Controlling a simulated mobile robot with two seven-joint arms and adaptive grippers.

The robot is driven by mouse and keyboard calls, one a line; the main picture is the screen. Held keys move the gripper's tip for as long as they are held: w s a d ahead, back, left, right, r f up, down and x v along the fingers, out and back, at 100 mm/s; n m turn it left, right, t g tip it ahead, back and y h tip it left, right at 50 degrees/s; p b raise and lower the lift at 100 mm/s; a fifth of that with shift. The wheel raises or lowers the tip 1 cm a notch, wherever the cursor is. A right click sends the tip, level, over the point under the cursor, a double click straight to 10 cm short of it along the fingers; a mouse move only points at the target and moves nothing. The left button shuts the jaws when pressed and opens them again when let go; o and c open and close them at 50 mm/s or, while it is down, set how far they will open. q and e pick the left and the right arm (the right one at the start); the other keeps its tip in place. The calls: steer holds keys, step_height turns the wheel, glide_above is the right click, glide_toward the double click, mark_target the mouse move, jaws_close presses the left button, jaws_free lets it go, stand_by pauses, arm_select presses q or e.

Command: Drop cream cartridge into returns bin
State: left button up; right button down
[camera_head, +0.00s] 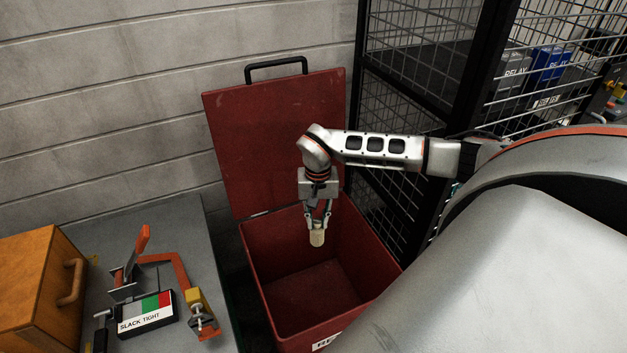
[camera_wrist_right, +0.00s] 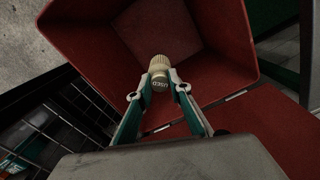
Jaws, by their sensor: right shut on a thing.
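The cream cartridge (camera_head: 317,238) is in the jaws of my right gripper (camera_head: 318,226), held over the open mouth of the red returns bin (camera_head: 262,262). The right wrist view shows the cream cartridge (camera_wrist_right: 159,68) between the fingertips of my right gripper (camera_wrist_right: 160,84), with dark lettering on its side. The bin's walls (camera_wrist_right: 215,35) surround it there, and the floor of the bin looks empty. The bin's red lid (camera_head: 265,130) stands open against the wall. My left gripper is not in view.
A grey table (camera_head: 190,240) left of the bin holds a wooden box (camera_head: 35,285), an orange clamp-like tool (camera_head: 185,275) and a "SLACK TIGHT" block (camera_head: 147,313). A black mesh cage (camera_head: 420,60) stands right of the bin, with relay boxes (camera_head: 550,63) behind its mesh.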

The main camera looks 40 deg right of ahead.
steer(key=c, duration=1.8)
jaws_free()
steer(key=shift+o, duration=0.2)
step_height(320, 180, up, 12)
steer(key=shift+s, duration=0.15)
